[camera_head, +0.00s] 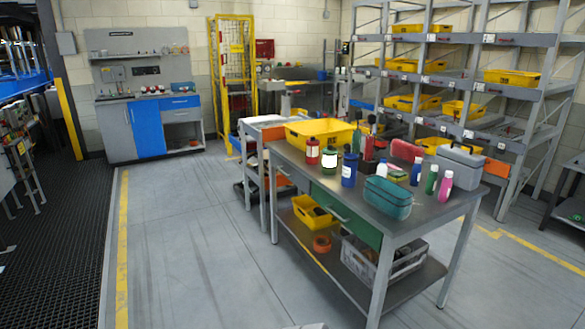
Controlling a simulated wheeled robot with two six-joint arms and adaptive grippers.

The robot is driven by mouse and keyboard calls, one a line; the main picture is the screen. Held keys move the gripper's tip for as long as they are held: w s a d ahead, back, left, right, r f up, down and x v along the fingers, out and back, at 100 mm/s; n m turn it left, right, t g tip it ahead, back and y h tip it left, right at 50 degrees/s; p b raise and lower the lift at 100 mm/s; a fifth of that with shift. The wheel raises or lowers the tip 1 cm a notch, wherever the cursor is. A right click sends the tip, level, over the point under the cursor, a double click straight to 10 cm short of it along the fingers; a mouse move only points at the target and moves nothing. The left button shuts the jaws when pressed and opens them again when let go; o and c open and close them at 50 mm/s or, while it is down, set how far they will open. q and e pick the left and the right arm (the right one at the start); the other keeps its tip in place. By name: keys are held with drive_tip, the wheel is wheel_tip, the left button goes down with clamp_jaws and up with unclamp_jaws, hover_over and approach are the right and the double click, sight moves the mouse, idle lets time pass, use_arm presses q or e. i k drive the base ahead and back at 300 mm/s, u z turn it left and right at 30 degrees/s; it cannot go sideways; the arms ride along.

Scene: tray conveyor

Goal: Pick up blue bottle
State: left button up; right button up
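A second, slimmer blue bottle (416,173) with a pale cap stands upright further right, behind a teal case. I cannot tell which of the two the task means. Neither of my grippers is in view.
Around the bottles stand a red container (312,151), a green container (329,160), a teal case (388,197), a green bottle (431,180), a pink bottle (445,187) and a grey toolbox (455,163). A yellow bin (320,131) stands behind. Floor left of the table is clear.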

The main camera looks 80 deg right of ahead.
sight(416, 170)
drive_tip(key=z, duration=3.75)
